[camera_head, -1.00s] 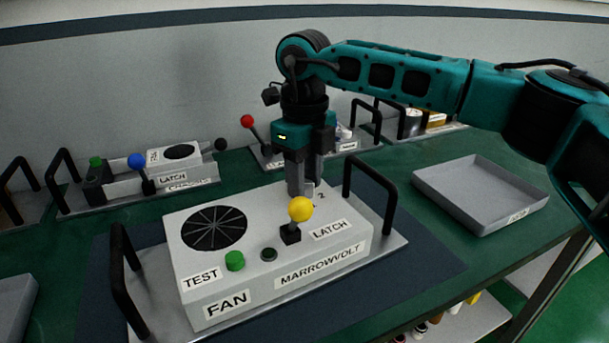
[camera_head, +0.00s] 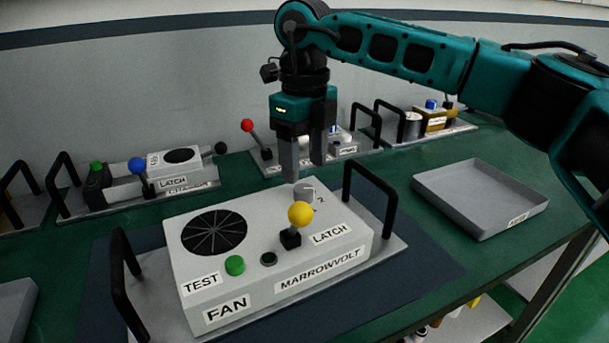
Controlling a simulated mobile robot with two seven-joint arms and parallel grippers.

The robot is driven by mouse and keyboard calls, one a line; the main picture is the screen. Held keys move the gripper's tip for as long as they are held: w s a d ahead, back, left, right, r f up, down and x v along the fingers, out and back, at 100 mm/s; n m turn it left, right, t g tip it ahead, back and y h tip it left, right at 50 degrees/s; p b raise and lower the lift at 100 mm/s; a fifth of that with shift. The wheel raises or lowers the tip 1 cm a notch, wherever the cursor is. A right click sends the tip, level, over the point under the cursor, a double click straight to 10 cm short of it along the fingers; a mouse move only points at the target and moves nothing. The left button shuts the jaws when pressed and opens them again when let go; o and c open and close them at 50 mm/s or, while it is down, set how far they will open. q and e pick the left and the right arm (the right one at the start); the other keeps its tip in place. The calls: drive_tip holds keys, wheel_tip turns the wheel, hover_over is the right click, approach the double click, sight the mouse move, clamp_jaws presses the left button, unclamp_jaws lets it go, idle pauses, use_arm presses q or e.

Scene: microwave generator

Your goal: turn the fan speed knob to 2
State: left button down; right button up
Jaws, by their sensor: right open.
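The fan unit (camera_head: 274,285) is a light grey box with FAN, TEST, LATCH and MARROWVOLT labels and a round black grille (camera_head: 214,232). Its grey round knob (camera_head: 304,192) sits on the top face at the back right, with a "2" printed to its right. Which way the knob points is too small to tell. A yellow-balled lever (camera_head: 300,214) stands in front of the knob, and a green button (camera_head: 234,265) is near the front left. My right gripper (camera_head: 304,175) is open, fingers pointing down, just above the knob and apart from it. My left gripper is not in view.
Black handles (camera_head: 369,190) rise at both ends of the unit. An empty grey tray (camera_head: 480,201) lies to the right. Other panels with blue (camera_head: 137,162) and red (camera_head: 247,125) levers stand behind. Green table top is clear between the unit and the tray.

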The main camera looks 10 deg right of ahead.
sight(305, 189)
wheel_tip(305, 189, up, 8)
drive_tip(key=shift+r+p, duration=0.2)
drive_tip(key=shift+p, duration=0.1)
